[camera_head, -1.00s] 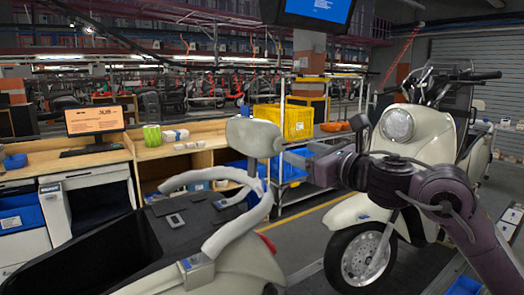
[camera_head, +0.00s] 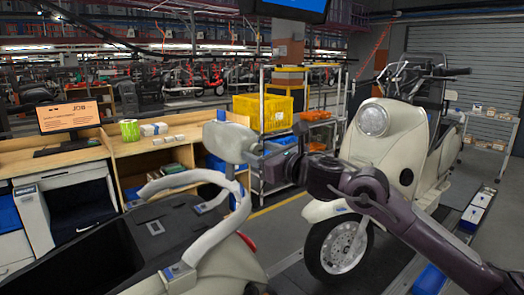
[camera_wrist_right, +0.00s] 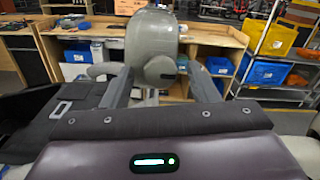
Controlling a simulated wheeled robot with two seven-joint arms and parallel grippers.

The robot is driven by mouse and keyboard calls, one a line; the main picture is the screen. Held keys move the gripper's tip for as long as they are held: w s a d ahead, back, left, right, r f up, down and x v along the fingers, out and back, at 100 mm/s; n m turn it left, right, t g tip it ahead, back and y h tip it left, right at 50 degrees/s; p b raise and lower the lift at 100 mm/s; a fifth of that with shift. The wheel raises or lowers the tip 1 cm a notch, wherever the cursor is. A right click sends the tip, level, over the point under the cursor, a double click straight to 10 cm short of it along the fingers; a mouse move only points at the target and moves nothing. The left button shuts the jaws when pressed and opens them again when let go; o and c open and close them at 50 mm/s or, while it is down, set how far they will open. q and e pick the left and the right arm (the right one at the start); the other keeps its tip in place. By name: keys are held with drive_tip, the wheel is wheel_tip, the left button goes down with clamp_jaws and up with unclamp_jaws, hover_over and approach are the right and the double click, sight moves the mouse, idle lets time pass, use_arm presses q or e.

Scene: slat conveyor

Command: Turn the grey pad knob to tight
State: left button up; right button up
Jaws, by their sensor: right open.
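The grey pad (camera_head: 228,139) stands upright above the pale tubular rail of the near scooter. In the right wrist view, the pad (camera_wrist_right: 152,32) is close ahead, with a rounded grey knob (camera_wrist_right: 158,69) on the side facing me. A small dark mark shows at the right of the knob's face. My right gripper (camera_head: 258,152) reaches in from the right, beside the pad. In the right wrist view, its open fingers (camera_wrist_right: 163,84) stand on either side of the knob; I cannot tell whether they touch it. My left gripper is not in view.
The near scooter's curved rail (camera_head: 215,225) lies below the gripper. A second cream scooter (camera_head: 385,150) stands behind my right arm. A wooden workbench (camera_head: 160,146) and a rack with a yellow crate (camera_head: 262,112) stand behind the pad.

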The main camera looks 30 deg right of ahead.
drive_tip(key=c, duration=1)
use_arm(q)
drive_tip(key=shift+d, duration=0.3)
